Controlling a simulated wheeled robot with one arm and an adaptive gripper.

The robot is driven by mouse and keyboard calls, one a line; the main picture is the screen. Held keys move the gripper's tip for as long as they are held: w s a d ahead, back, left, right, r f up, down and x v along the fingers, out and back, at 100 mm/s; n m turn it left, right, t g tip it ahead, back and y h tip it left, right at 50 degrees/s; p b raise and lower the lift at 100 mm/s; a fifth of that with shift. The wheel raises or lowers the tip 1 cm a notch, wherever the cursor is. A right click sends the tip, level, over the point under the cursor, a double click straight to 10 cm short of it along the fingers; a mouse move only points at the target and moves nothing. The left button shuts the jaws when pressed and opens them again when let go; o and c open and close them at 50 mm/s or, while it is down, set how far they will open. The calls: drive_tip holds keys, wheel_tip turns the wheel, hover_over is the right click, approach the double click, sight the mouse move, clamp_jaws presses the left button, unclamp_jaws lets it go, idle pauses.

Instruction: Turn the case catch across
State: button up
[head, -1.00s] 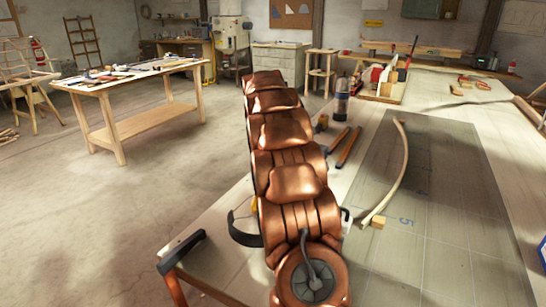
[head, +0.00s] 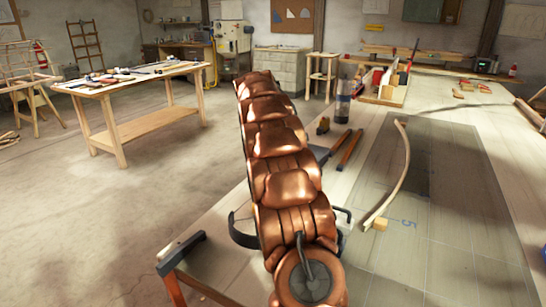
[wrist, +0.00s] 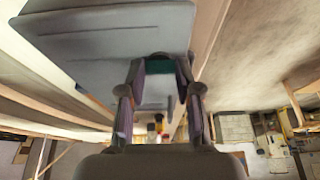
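My gripper (wrist: 161,92) shows in the wrist view with its two fingers apart. A small dark teal piece (wrist: 159,66) sits between the fingertips; I cannot tell whether it is the case catch or whether the fingers touch it. A broad grey panel (wrist: 105,35), perhaps part of the case, fills the top of the wrist view beyond the fingers. No case or catch can be clearly made out in the head view. My copper arm covers the middle there and my gripper is not visible.
A separate tool table (head: 130,85) stands at left. The floor (head: 130,220) between is clear.

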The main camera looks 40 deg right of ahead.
drive_tip(key=o, duration=0.4)
drive_tip(key=v, duration=1.2)
drive_tip(key=shift+s, duration=0.1)
idle(0.5)
